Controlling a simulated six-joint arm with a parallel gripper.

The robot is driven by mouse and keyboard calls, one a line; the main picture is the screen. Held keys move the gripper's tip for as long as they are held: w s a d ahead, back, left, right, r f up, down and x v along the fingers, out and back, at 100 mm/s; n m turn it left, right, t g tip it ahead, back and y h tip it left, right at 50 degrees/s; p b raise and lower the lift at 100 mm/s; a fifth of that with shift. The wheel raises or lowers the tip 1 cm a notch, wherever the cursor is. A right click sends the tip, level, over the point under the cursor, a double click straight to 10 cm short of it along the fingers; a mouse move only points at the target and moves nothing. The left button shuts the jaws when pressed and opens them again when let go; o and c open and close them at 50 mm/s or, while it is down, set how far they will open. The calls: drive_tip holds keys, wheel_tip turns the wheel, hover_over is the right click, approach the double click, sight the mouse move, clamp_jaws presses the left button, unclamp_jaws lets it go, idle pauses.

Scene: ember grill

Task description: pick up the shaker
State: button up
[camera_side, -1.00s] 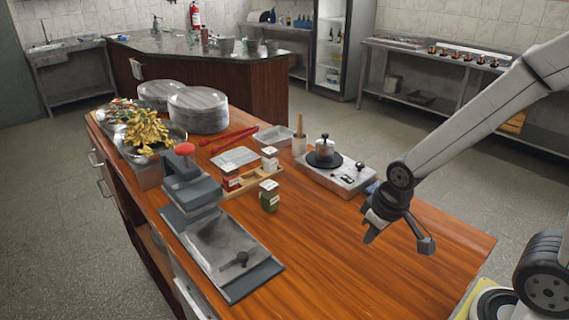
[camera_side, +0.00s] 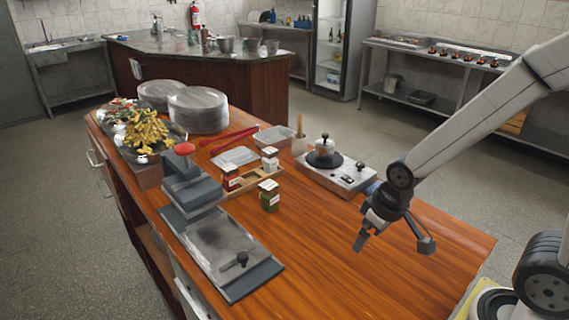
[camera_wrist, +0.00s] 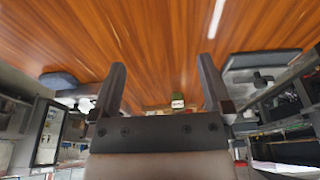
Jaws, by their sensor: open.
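A small green shaker (camera_side: 269,195) with a pale lid stands upright on the wooden counter, just in front of a small wooden tray (camera_side: 262,183). In the wrist view a small green, pale-topped thing (camera_wrist: 177,101), likely the same shaker, shows beyond the gap between the fingers. Two similar pale-lidded shakers, a red one (camera_side: 230,178) and another (camera_side: 270,158), stand at the tray. My gripper (camera_side: 393,243) is open and empty above the counter, well to the right of the green shaker. Its two spread fingers (camera_wrist: 160,70) show in the wrist view.
A flat grey press (camera_side: 225,245) with a red-knobbed upright part is left of the green shaker. A hotplate (camera_side: 340,177) with a pot weight is behind it on the right. The counter between the green shaker and my gripper is clear.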

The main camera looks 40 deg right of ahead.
drive_tip(key=n+t+y, duration=0.1)
drive_tip(key=t, duration=0.9)
approach(272, 186)
wheel_tip(272, 186, down, 2)
drive_tip(key=shift+w+a+r+t, duration=0.15)
drive_tip(key=shift+w+t, duration=0.35)
drive_tip(key=shift+w, duration=0.45)
drive_tip(key=shift+x, duration=1.3)
drive_tip(key=shift+x, duration=2.6)
